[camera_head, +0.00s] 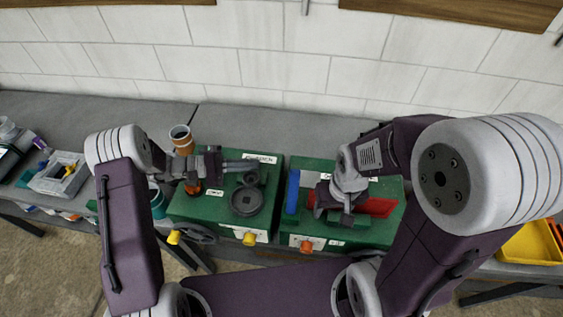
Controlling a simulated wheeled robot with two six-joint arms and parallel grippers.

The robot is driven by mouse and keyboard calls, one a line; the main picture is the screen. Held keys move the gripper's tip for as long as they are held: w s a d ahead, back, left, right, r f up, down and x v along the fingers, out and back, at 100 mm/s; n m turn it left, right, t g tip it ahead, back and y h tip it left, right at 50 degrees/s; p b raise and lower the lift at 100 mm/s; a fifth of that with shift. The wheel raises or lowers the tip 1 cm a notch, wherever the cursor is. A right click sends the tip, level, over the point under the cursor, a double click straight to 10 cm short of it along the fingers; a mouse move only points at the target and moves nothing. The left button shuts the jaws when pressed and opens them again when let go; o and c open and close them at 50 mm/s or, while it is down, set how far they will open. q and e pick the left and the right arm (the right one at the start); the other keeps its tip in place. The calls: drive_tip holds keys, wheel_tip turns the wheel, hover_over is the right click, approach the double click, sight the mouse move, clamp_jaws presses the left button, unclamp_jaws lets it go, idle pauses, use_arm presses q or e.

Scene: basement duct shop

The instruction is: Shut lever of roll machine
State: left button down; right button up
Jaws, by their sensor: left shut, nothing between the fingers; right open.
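Two green machines stand side by side on a grey bench. The left green machine (215,209) carries a dark round wheel (246,201) on top and has yellow knobs low on its front. The right green machine (376,235) has a blue bar (293,191) at its left and a red part (378,207) at its right. Their labels are too small to read, and I cannot pick out the lever for certain. My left gripper (238,167) is shut and empty over the left machine, pointing right. My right gripper (345,207) is open over the right machine, partly covering its top.
An orange-brown cup (181,137) stands behind the left machine. A grey tray (58,178) with small items is at the far left, and a yellow bin (530,246) is at the right. A white block wall rises behind the bench. The bench (95,115) is clear at back left.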

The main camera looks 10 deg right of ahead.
sight(293, 194)
use_arm(q)
drive_tip(key=s+d+p, duration=0.3)
drive_tip(key=d+p, duration=0.5)
drive_tip(key=d, duration=0.1)
drive_tip(key=shift+s+r, duration=0.2)
drive_tip(key=shift+d, duration=0.2)
